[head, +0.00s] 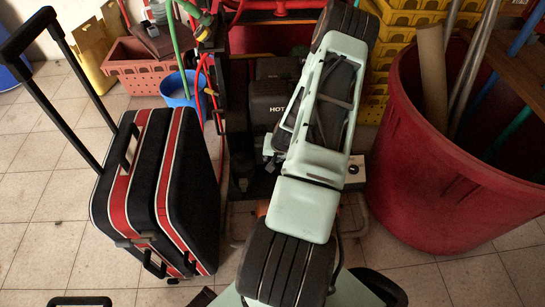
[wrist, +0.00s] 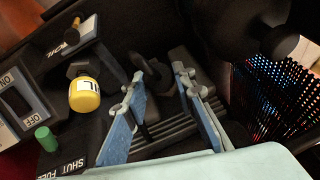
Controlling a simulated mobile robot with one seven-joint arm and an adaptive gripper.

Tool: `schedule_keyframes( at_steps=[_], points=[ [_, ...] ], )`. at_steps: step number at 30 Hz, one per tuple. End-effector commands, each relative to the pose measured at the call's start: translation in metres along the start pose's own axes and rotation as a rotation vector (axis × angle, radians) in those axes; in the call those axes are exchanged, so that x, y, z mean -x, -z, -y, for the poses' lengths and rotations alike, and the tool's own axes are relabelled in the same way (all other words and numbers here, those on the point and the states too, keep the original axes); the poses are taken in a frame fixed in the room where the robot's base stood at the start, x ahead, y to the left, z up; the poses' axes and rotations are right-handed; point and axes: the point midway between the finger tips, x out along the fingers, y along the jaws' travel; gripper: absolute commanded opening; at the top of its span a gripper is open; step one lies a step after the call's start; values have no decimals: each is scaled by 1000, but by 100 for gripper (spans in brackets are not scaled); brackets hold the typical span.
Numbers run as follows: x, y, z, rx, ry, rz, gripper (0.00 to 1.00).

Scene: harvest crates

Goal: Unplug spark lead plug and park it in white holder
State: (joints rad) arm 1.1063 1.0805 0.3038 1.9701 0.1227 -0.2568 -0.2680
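My gripper (wrist: 160,78) shows in the wrist view with its two blue-padded fingers apart. A black elbow-shaped piece (wrist: 152,72), which looks like the spark lead plug, stands beyond or between the fingertips. I cannot tell whether either finger touches it. It sits by a dark ribbed part of the engine (wrist: 170,130). In the head view my pale green arm reaches over the engine (head: 268,103) and hides the plug and gripper. A small whitish box with a dark spot (head: 354,172) is right of my arm; I cannot tell whether it is the white holder.
In the wrist view a yellow knob (wrist: 85,95), a green cap (wrist: 46,139) and an on/off switch (wrist: 16,102) lie left of the gripper. A perforated guard (wrist: 275,110) is at right. A suitcase (head: 160,190) and a red tub (head: 440,185) flank the engine.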

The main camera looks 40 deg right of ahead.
Motion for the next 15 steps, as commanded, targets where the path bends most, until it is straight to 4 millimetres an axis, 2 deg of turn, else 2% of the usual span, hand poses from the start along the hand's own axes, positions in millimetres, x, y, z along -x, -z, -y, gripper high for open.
schedule_keyframes(
  at_steps=[1, 4, 5, 15],
  points=[
    [0, 0, 0, 0, 0, 0, 12],
    [0, 0, 0, 0, 0, 0, 1],
    [0, 0, 0, 0, 0, 0, 0],
    [9, -6, 0, -1, 0, 2, 0]
  ],
)
